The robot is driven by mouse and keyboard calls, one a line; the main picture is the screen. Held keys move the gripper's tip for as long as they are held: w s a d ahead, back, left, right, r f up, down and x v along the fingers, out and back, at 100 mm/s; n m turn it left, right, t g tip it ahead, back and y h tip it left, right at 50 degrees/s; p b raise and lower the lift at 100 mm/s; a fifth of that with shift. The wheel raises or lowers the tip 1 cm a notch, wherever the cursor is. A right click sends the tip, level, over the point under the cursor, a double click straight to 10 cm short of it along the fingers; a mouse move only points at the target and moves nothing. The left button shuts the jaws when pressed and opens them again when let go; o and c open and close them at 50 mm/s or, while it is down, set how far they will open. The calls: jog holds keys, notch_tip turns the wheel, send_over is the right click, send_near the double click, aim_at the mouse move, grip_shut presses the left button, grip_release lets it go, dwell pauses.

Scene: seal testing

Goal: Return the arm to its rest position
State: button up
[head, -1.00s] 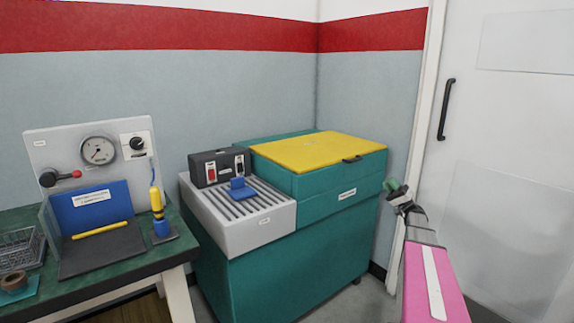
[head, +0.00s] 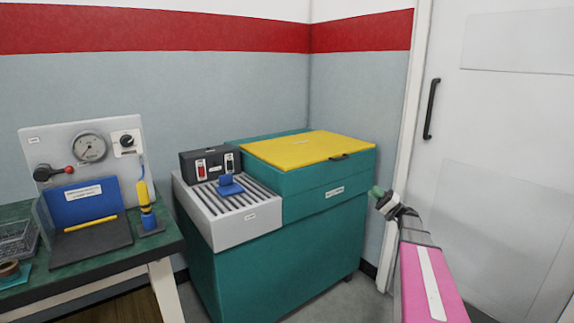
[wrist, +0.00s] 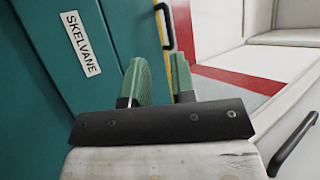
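My gripper (head: 377,192) shows at the right of the head view, at the end of my pink and grey arm. It is in front of the wall and the white door, just right of the teal machine. In the wrist view my gripper (wrist: 160,78) has two green fingers standing apart with an empty gap between them. Nothing is held.
The teal machine (head: 270,270) with a yellow lid (head: 310,149) and grey roller bed stands left of my gripper. A white door (head: 500,130) with a black handle (head: 432,108) is at right. A green bench (head: 165,245) with a gauge panel is at far left.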

jog(key=s+a+f+g+h, duration=0.3)
jog(key=s+a+f+h, duration=0.15)
jog(key=a+f, duration=0.35)
jog(key=s+a+f+g+h, duration=0.4)
jog(key=s+a+f, duration=0.15)
jog(key=a, duration=0.45)
jog(key=s+f+g+h, duration=0.1)
jog(key=s+f+h, duration=0.3)
jog(key=s+h, duration=0.3)
jog(key=s+f+n+g+h, duration=0.1)
jog(key=s+f+h, duration=0.3)
jog(key=s, duration=0.6)
jog(key=shift+f+n+h, duration=0.2)
jog(key=shift+n+h, duration=0.1)
jog(key=shift+h, duration=1.05)
jog(key=shift+a, duration=0.1)
